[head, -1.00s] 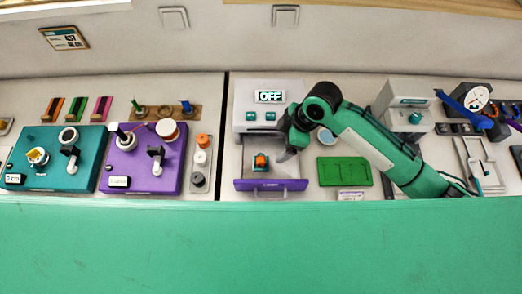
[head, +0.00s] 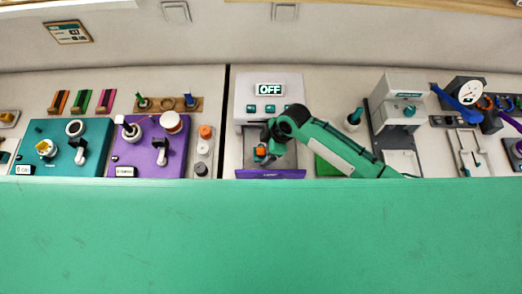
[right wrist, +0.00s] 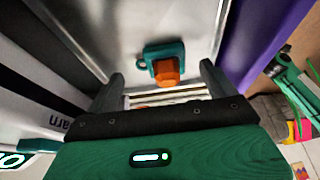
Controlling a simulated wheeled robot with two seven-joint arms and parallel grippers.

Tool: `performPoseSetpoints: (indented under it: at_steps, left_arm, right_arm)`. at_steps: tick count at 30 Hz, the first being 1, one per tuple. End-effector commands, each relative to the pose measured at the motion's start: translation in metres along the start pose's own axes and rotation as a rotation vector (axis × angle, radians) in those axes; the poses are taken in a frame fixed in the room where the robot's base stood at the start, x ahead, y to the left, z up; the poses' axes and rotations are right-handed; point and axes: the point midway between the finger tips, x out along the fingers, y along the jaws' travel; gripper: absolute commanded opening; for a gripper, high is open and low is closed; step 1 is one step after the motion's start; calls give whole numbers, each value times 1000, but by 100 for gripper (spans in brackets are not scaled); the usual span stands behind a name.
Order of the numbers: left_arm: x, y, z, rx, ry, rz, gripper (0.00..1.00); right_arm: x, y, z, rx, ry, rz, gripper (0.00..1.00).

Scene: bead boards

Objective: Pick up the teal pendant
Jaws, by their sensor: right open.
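The teal pendant (right wrist: 166,61), with a loop at one side and an orange block on it, lies on the grey metal floor of the open drawer (right wrist: 190,20). In the head view the pendant's orange part (head: 261,151) shows beside my right gripper, which hides some of the drawer. My right gripper (right wrist: 161,70) is open, with one finger on each side of the pendant's near end in the wrist picture. I see no clear contact, and the height gap is hard to judge. My left gripper is not in view.
The drawer's purple front (head: 270,174) stands out below the white unit reading OFF (head: 269,90). A green tray (head: 326,168) is partly behind my right arm. A grey machine (head: 403,110) stands to the right. Teal (head: 95,130) and purple (head: 132,155) boards lie left.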

Motion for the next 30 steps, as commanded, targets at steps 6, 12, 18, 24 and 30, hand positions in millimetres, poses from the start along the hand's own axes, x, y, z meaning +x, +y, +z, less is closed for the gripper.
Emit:
performPoseSetpoints:
  at_steps: [6,12,18,24,30]
  left_arm:
    - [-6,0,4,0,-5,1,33]
    - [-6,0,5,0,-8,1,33]
    - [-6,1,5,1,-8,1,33]
    - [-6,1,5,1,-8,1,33]
    - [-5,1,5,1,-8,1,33]
  right_arm:
    - [17,0,0,0,0,0,87]
    - [19,0,0,0,0,1,87]
    - [19,0,0,0,0,1,58]
    - [18,0,0,0,0,1,39]
    - [17,0,0,-1,1,2,39]
